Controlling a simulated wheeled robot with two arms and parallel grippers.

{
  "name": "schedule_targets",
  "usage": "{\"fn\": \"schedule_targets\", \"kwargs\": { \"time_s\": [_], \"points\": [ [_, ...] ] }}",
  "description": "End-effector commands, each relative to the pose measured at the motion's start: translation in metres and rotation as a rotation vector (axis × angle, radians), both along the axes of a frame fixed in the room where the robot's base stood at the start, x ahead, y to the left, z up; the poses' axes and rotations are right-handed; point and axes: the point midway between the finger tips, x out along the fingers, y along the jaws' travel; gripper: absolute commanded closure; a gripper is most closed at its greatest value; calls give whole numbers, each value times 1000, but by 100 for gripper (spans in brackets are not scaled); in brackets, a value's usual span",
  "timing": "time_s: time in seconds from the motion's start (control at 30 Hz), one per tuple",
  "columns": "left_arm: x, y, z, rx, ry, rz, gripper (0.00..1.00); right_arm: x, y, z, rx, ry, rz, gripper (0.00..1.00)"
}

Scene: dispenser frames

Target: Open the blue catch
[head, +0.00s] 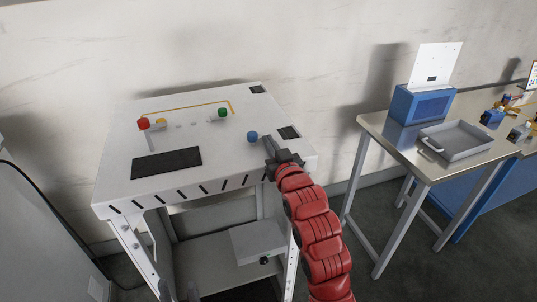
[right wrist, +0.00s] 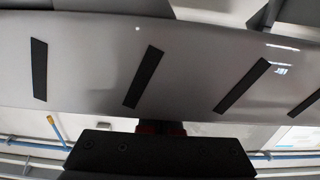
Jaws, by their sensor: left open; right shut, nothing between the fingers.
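The blue catch shows in the head view as a blue knob (head: 252,136) near the right side of the white dispenser top. My right gripper (head: 271,147) is shut and empty just right of the blue knob. Whether they touch I cannot tell, and any lever under the knob is not clear. In the right wrist view the blue knob is not seen; the dark gripper body (right wrist: 160,150) lies below the slotted white front edge. My left gripper (head: 179,292) is partly seen at the bottom edge of the head view, open, low in front of the dispenser.
A red knob (head: 144,124) and a green knob (head: 222,113) stand on the white top (head: 115,175), near a black panel (head: 167,163). A grey box (head: 257,241) sits below. A metal table (head: 400,140) with a grey tray (head: 457,142) stands right.

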Motion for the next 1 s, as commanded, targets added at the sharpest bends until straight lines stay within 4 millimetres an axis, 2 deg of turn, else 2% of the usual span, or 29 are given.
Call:
{"fn": "schedule_targets", "kwargs": {
  "time_s": [0.03, 0.3, 1.0],
  "points": [
    [0, 0, -10, 0, 0, 0, 50, 2, -1, -4, 1, -3, -1, 100],
    [0, 0, -25, 0, 0, 0, 50, 7, -2, -2, -1, -1, -1, 100],
    [0, 0, -29, 0, 0, 0, 50, 9, -2, 0, -1, 0, -1, 100]
  ]
}}
